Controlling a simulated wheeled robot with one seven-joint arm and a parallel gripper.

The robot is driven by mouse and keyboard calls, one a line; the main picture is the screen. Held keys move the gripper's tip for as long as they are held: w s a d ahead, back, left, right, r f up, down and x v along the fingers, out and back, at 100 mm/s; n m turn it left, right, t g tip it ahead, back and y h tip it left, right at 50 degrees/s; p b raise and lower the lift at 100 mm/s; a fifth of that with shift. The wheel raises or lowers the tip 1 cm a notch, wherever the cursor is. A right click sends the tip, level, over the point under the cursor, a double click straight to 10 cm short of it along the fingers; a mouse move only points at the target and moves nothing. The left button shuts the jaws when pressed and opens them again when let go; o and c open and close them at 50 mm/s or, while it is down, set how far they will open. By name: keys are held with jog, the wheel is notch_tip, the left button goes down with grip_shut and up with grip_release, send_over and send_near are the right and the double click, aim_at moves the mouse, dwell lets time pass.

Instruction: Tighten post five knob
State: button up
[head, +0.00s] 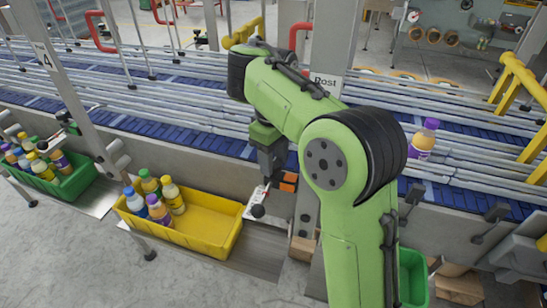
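A post with a sign reading "Post" (326,82) stands behind my green arm, which hides its number and much of the post. My gripper (268,178) points down in front of the conveyor, left of that post. A round black knob (258,211) is just below and left of the gripper, by a small pale plate with red marks. I cannot tell whether the fingers touch the knob's fitting, or whether they are open or shut. Small orange blocks (289,182) show just right of the gripper.
A yellow bin (213,237) with several bottles stands left of the gripper. A green bin (70,187) with bottles is by post 4 (47,62). Guide rails and a blue conveyor (190,128) run behind. A purple-capped bottle (423,140) stands on it at right.

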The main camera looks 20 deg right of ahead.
jog(key=c, duration=0.5)
jog(key=shift+c, duration=0.2)
jog(key=m, duration=0.3)
jog(key=shift+m, duration=0.4)
jog(key=m+b, duration=0.1)
jog(key=m, duration=0.3)
jog(key=shift+a+m, duration=0.1)
jog(key=shift+m, duration=0.2)
jog(key=m, duration=0.4)
jog(key=shift+m, duration=0.3)
jog(key=shift+m+b, duration=0.4)
jog(key=shift+m, duration=1.6)
